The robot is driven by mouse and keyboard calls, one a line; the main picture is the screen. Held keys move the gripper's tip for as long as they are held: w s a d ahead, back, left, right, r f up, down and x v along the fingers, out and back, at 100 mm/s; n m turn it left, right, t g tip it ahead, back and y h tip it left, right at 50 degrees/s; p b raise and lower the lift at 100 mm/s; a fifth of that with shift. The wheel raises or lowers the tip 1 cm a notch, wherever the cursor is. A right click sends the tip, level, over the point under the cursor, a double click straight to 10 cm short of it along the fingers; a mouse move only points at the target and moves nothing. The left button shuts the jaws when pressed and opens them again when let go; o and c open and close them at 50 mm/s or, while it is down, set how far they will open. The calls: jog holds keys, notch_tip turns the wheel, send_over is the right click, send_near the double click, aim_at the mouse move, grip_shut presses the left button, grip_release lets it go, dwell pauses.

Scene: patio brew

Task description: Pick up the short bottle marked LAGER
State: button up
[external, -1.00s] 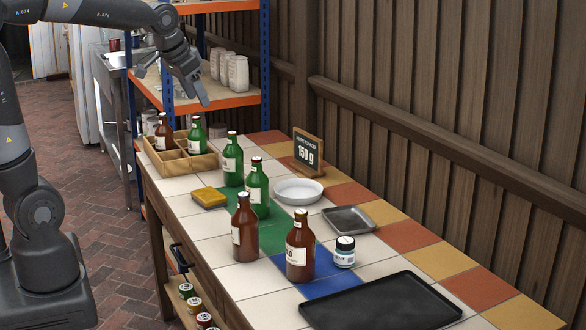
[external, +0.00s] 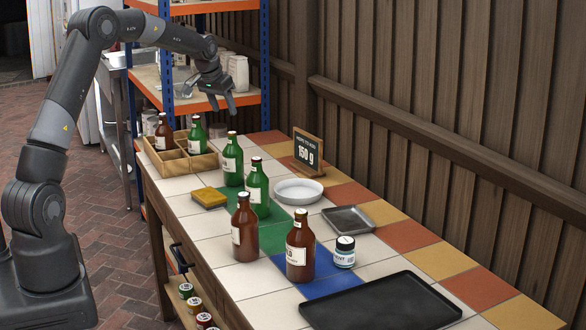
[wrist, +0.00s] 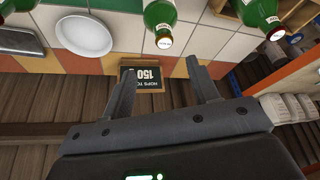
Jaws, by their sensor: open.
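Several bottles stand on the tiled table (external: 205,250). Two green bottles (external: 232,165) (external: 257,190) are mid-table, and two brown bottles (external: 244,235) (external: 299,250) are nearer the front. A wooden crate (external: 178,168) holds a brown bottle (external: 163,135) and a green bottle (external: 196,138). I cannot read LAGER on any label. My gripper (external: 222,104) is open and empty, above the far end of the table, higher than the bottles. In the wrist view, a green bottle (wrist: 160,20) appears beyond the open fingers (wrist: 160,68), apart from them.
A "150 g" sign (external: 308,154) stands by the wooden wall. A white bowl (external: 299,191), a small metal tray (external: 349,219), a jar (external: 344,253), a yellow sponge (external: 209,197) and a black tray (external: 380,305) lie on the table. An orange-and-blue shelf (external: 245,102) is behind.

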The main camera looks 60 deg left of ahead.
aim_at(232, 132)
jog(key=x, duration=0.7)
jog(key=a+x, duration=0.1)
jog(key=x, duration=0.3)
jog(key=shift+f, duration=0.25)
jog(key=shift+c, duration=0.3)
grip_shut()
jog(key=shift+r, duration=0.15)
